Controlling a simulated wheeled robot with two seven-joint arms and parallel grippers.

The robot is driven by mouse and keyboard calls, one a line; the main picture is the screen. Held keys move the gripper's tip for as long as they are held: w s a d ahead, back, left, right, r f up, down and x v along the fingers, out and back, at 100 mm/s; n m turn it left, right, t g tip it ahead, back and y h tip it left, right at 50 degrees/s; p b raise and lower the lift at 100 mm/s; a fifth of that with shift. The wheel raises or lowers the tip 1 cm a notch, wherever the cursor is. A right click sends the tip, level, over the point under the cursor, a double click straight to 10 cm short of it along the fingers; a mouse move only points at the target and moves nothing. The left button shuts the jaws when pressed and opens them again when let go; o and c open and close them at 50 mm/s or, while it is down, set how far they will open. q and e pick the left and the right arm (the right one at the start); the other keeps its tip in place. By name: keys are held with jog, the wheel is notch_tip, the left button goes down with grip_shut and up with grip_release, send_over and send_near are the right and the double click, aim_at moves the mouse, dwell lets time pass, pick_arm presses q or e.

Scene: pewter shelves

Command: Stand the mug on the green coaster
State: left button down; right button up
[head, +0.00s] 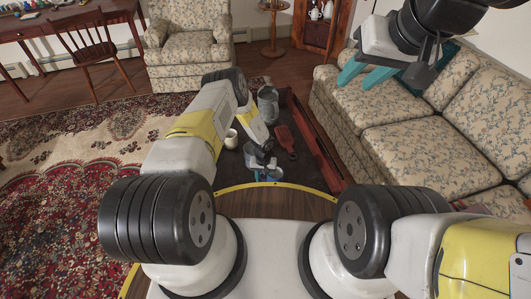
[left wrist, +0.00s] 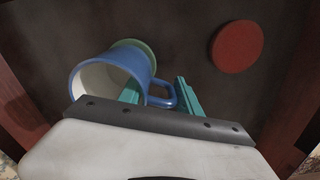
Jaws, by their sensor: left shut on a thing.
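The blue mug (left wrist: 112,74), white inside, shows in the left wrist view with its mouth toward the camera and its handle at the right. My left gripper (left wrist: 158,92) is shut on it, one teal finger at the mug's mouth and the other beyond the handle. The green coaster (left wrist: 140,44) is partly hidden behind the mug's base; I cannot tell whether they touch. In the head view my left gripper (head: 266,174) is low over the dark tabletop, with the mug (head: 250,157) partly hidden. My right gripper (head: 375,76) is open and empty above the sofa.
A round red coaster (left wrist: 237,46) lies to the right of the mug. In the head view, a cream mug (head: 231,139), a grey metal pitcher (head: 268,104) and a red paddle-shaped object (head: 285,139) are near my left arm. A raised reddish wooden edge (head: 318,145) runs along the right.

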pick_arm(q)
jog(key=shift+f, duration=0.6)
jog(key=c, duration=0.7)
grip_release()
jog(key=shift+c, duration=0.2)
